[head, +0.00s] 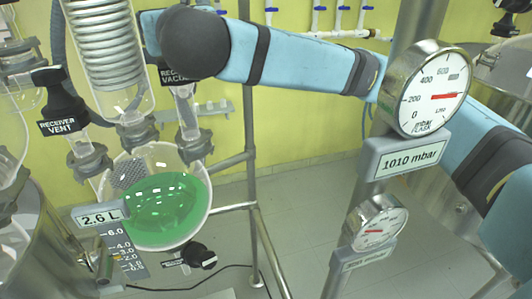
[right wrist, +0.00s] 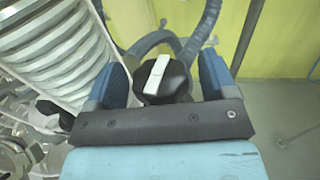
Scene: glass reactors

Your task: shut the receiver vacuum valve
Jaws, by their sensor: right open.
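The receiver vacuum valve shows in the right wrist view as a round black knob (right wrist: 179,87) with a white bar, which points up and slightly right in the picture. My right gripper (right wrist: 163,79) is open, with one blue finger on each side of the knob; I cannot tell whether either touches it. In the head view, my dark wrist covers most of this valve, leaving part of its label (head: 176,76) visible above the glass receiver flask (head: 206,207), which holds green liquid. My left gripper is in neither view.
The receiver vent valve (head: 62,100) stands left of the vacuum valve, beyond a coiled glass condenser (head: 104,40). A black-handled valve (head: 199,256) sits below the flask. A dial gauge (head: 428,90) reading 1010 mbar is close beside my right arm.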

